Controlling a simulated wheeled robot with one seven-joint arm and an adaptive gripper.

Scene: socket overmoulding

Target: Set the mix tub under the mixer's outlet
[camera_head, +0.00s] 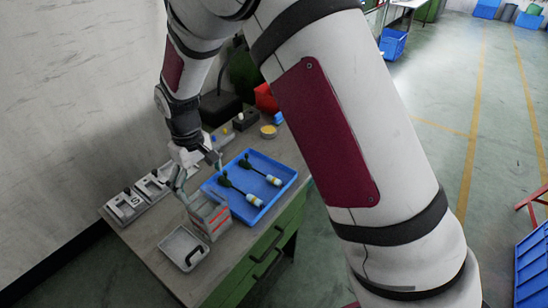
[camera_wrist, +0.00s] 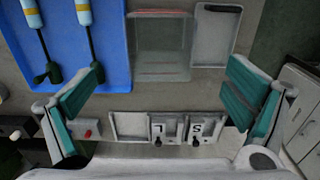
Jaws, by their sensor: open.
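My gripper (camera_wrist: 165,92) is open and empty, its teal-padded fingers spread wide above the bench. It also shows in the head view (camera_head: 197,168), over the bench beside the blue tray. A clear-walled box with red stripes (camera_wrist: 160,47) stands just ahead of the fingers, and it shows in the head view too (camera_head: 212,219). A shallow grey-white tray (camera_wrist: 213,32) lies to its right. A small round yellowish container (camera_head: 268,131) stands at the bench's far end; I cannot tell whether this is the mix tub. I cannot clearly identify the mixer or its outlet.
A blue tray (camera_head: 218,192) holds two dark tools with yellow-banded handles. Plates marked with letters (camera_wrist: 203,128) lie along the wall side. A small box with a red button (camera_wrist: 86,131) is near them. A red bin (camera_head: 266,98) stands beyond. My arm hides the bench's right side.

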